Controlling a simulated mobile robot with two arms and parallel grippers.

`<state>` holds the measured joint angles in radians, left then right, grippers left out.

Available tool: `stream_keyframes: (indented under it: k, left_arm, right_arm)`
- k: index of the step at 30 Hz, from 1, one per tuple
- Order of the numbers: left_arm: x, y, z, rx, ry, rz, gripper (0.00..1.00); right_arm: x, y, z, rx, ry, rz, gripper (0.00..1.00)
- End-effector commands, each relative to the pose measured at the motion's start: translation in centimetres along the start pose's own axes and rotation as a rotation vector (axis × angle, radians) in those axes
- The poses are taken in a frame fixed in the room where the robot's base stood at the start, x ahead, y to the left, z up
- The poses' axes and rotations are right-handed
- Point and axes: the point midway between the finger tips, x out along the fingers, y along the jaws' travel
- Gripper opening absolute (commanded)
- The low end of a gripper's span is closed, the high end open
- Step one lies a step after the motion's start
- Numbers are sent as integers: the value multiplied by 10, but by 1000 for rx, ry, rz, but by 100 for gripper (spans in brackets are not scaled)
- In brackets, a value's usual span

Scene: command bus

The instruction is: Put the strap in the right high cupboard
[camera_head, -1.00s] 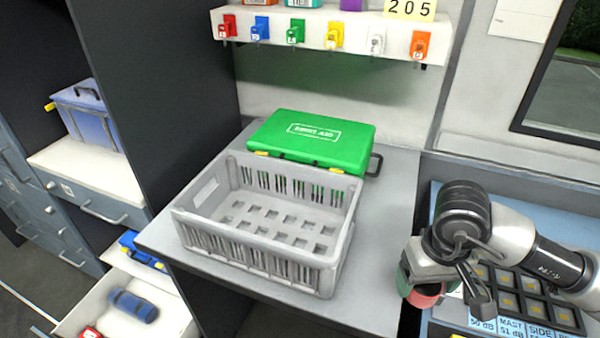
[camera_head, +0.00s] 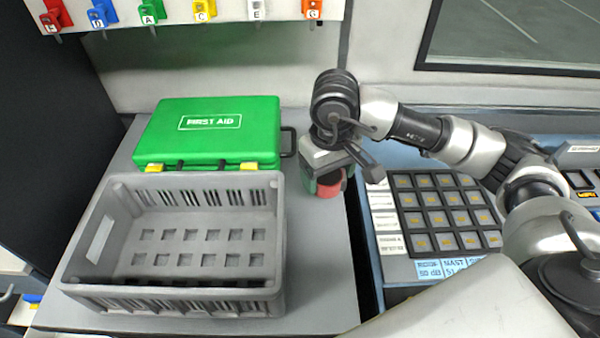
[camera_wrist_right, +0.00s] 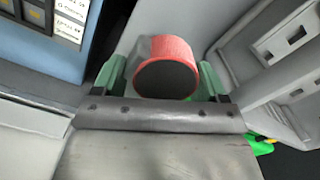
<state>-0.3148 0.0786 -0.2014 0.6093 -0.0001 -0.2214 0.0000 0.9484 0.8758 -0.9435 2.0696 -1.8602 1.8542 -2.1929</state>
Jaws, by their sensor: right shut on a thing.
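The strap looks like a red roll with a dark end face (camera_wrist_right: 168,72) in the right wrist view. My right gripper (camera_wrist_right: 163,82) is shut on it, with a green-edged finger on each side. In the head view the red roll (camera_head: 329,187) shows below my right gripper (camera_head: 326,180), over the right edge of the grey worktop, beside the crate. I cannot tell whether it touches the worktop. The right high cupboard is not in view. My left gripper is not in view.
A grey crate (camera_head: 92,292), empty, stands on the worktop (camera_head: 318,290). A green first aid case (camera_head: 210,132) lies behind it. A button console (camera_head: 440,215) is to the right.

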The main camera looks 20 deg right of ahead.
Motion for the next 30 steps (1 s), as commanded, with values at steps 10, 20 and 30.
stream_keyframes:
  k: [10, 20, 30]
  left_arm:
    - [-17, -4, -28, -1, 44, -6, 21]
    - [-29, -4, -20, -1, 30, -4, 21]
    - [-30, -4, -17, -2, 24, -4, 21]
  right_arm:
    - [35, -4, -62, 1, 0, -2, 46]
    - [68, -5, -66, 0, -4, -2, 46]
    - [80, -4, -67, 0, 1, -1, 46]
